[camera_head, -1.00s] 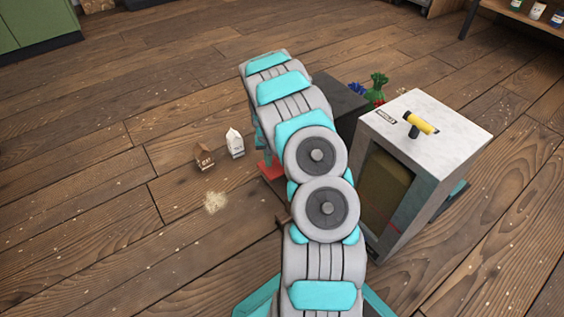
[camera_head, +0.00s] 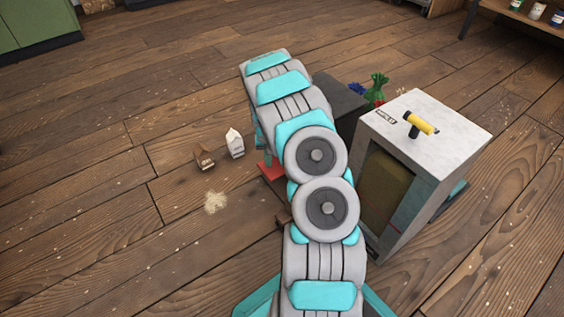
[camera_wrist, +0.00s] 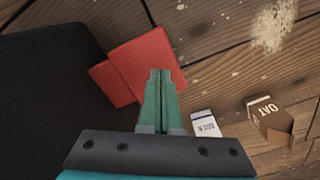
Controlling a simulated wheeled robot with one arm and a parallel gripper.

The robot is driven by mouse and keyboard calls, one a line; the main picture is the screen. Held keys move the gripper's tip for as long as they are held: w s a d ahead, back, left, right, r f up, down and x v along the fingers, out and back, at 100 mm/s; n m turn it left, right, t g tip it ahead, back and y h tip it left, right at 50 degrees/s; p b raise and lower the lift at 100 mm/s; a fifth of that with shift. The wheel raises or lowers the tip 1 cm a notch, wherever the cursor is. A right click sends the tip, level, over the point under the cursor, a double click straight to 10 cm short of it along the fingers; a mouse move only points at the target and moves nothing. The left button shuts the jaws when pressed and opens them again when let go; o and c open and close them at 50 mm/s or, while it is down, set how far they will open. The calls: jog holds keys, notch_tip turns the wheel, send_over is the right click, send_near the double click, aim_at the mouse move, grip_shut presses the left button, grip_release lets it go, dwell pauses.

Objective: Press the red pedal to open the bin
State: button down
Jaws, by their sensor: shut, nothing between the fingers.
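The red pedal (camera_wrist: 125,75) sticks out from the base of the dark bin (camera_wrist: 45,90) in the wrist view. A small part of the pedal (camera_head: 271,171) shows beside my arm in the head view. The bin (camera_head: 343,103) is mostly behind my arm there, and its lid state cannot be told. My gripper (camera_wrist: 160,74) points down with its green fingers together and empty. Its tips overlap the right part of the pedal in the wrist view; whether they touch it cannot be told. My arm hides the gripper's tips in the head view.
A brown oat carton (camera_head: 204,158) and a white carton (camera_head: 235,143) are on the floor left of the pedal, near a pale spill (camera_head: 215,202). A grey cabinet (camera_head: 440,125) with a yellow-handled tool (camera_head: 421,124) on top stands right of my arm. Floor farther left is clear.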

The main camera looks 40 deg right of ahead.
aim_at(269, 169)
jog(key=shift+f, duration=0.2)
jog(key=shift+f+b, duration=0.3)
jog(key=shift+f, duration=2.05)
jog(key=shift+r, duration=0.1)
jog(key=shift+r+p, duration=0.9)
jog(key=shift+r, duration=3.6)
